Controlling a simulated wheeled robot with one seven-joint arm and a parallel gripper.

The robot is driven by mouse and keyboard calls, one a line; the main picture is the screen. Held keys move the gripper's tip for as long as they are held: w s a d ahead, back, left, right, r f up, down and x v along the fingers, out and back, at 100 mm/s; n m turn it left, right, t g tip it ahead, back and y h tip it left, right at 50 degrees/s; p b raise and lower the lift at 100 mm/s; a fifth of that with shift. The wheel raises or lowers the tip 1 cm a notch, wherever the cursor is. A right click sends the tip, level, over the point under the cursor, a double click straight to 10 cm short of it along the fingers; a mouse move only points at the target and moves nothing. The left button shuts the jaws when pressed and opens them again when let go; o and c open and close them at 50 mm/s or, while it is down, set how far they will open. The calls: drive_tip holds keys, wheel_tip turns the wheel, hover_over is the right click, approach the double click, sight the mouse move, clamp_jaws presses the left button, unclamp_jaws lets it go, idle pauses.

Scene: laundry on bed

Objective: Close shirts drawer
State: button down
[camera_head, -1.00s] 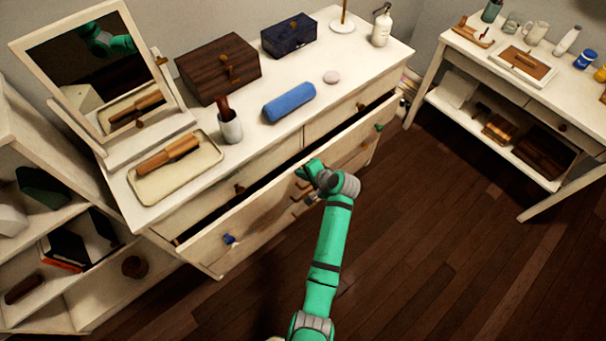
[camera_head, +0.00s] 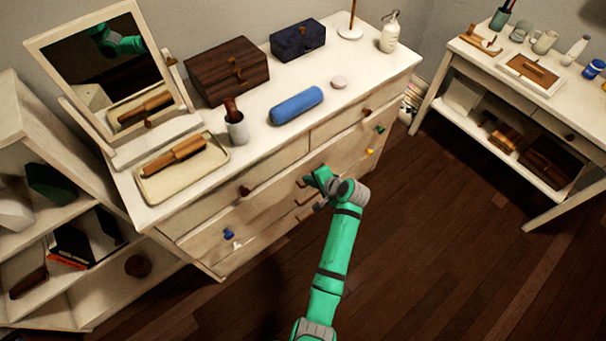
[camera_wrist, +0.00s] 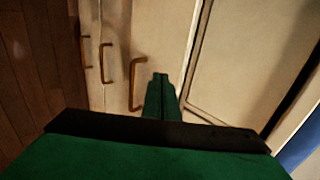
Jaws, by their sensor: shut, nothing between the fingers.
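The white dresser (camera_head: 262,210) stands in front of me. Its wide drawer (camera_head: 275,208), with a blue knob (camera_head: 228,234) at its left, looks pushed in flush or nearly flush with the front. My gripper (camera_head: 318,180) is shut and empty, with its tip at the middle of this drawer front, beside the bronze handles. In the wrist view my shut fingers (camera_wrist: 161,95) point at the pale drawer front, next to a bronze handle (camera_wrist: 137,84). I cannot tell whether they touch it. Which drawer is for shirts is not marked.
The dresser top holds a tray with a brush (camera_head: 184,160), a cup (camera_head: 236,127), a blue cylinder (camera_head: 297,105), two boxes, a mirror (camera_head: 105,70) and a pump bottle (camera_head: 389,33). A shelf (camera_head: 45,215) stands at left, a side table (camera_head: 480,75) at right. The floor at right is clear.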

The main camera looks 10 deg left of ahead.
drive_tip(key=v, duration=0.9)
drive_tip(key=shift+d+r, duration=0.2)
drive_tip(key=shift+r, duration=0.15)
drive_tip(key=s+a+f+n+g+h, duration=0.1)
drive_tip(key=s+a+f+h, duration=0.15)
drive_tip(key=s+a, duration=0.65)
drive_tip(key=s+a+f+n+g+h, duration=0.1)
drive_tip(key=s+a+f+h, duration=0.15)
drive_tip(key=s+a, duration=0.7)
drive_tip(key=s+a+r+t, duration=0.2)
drive_tip(key=s+a+r, duration=0.1)
drive_tip(key=s+a, duration=0.45)
drive_tip(key=s+a+r+t, duration=0.1)
drive_tip(key=s+a+r, duration=0.2)
drive_tip(key=s+a, duration=0.45)
approach(199, 237)
wheel_tip(199, 237, down, 3)
drive_tip(key=d, duration=0.2)
drive_tip(key=shift+w+a+f+m+h, duration=0.1)
drive_tip(key=shift+w+a+m+h, duration=0.1)
drive_tip(key=shift+w+a, duration=0.5)
drive_tip(key=shift+w+a+f+m+h, duration=0.1)
drive_tip(key=shift+w+a+m+h, duration=0.1)
drive_tip(key=shift+w+a, duration=0.5)
